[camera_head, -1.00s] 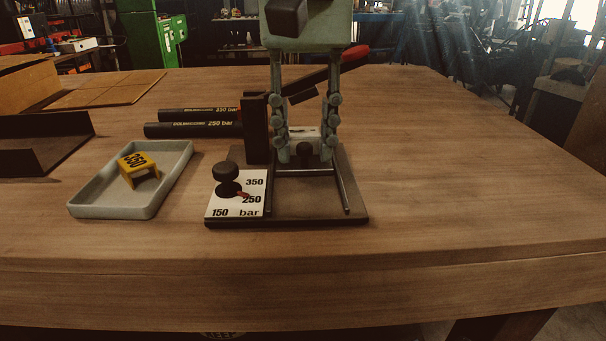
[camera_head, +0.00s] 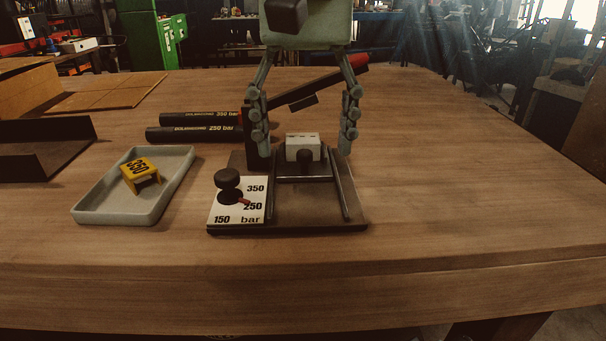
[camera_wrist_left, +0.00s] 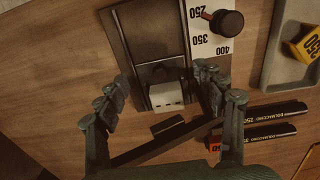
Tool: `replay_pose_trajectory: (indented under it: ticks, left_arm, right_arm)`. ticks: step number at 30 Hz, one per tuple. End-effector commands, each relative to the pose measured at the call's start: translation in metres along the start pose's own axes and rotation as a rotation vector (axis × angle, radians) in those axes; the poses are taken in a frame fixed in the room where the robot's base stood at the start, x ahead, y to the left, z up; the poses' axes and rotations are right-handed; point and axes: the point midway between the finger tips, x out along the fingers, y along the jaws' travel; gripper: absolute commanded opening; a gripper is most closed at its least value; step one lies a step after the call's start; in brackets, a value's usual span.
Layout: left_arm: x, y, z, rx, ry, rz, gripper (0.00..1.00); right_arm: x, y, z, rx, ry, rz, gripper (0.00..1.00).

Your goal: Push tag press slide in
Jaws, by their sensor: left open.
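The tag press (camera_head: 345,215) stands on the bench, with two rails running towards the front. Its slide carries a white block (camera_head: 302,141) and a black knob (camera_head: 305,160) between the rails. The block also shows in the left wrist view (camera_wrist_left: 166,96). My left gripper (camera_head: 305,150) reaches down from above. It is open, one finger on each side of the block, with gaps to it. The fingers also show in the left wrist view (camera_wrist_left: 163,97). A black lever (camera_head: 315,87) with a red end passes behind the fingers. My right gripper is not in view.
A pressure dial (camera_head: 228,188) with a black knob sits at the press's front left. A grey tray (camera_head: 100,210) left of it holds a yellow 350 tag (camera_head: 139,172). Black hoses (camera_head: 195,133) lie behind. The bench right of the press is clear.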

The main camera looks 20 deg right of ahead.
Motion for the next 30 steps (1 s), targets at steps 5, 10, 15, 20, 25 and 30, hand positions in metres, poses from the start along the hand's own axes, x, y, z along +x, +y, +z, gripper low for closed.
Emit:
replay_pose_trajectory:
  ticks: [5, 10, 15, 20, 25, 30]
  left_arm:
    - [-0.014, 0.000, 0.000, 0.000, 0.000, 0.000, 0.69]
    - [-0.026, 0.000, 0.000, 0.000, 0.001, 0.001, 0.69]
    - [-0.037, 0.001, 0.000, -0.001, 0.001, 0.000, 0.69]
    - [-0.048, 0.001, 0.000, 0.000, 0.001, 0.000, 0.69]
    - [-0.060, 0.001, 0.000, 0.000, 0.001, 0.001, 0.69]
    - [-0.071, 0.000, 0.000, 0.000, 0.001, 0.000, 0.69]
  right_arm:
    - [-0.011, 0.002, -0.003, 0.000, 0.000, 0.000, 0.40]
    - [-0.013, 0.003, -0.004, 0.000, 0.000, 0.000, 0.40]
    - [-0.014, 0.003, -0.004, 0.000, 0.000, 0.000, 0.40]
    - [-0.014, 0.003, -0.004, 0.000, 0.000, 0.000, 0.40]
    - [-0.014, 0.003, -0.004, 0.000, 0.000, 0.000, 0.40]
    - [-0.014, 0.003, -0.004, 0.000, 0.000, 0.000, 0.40]
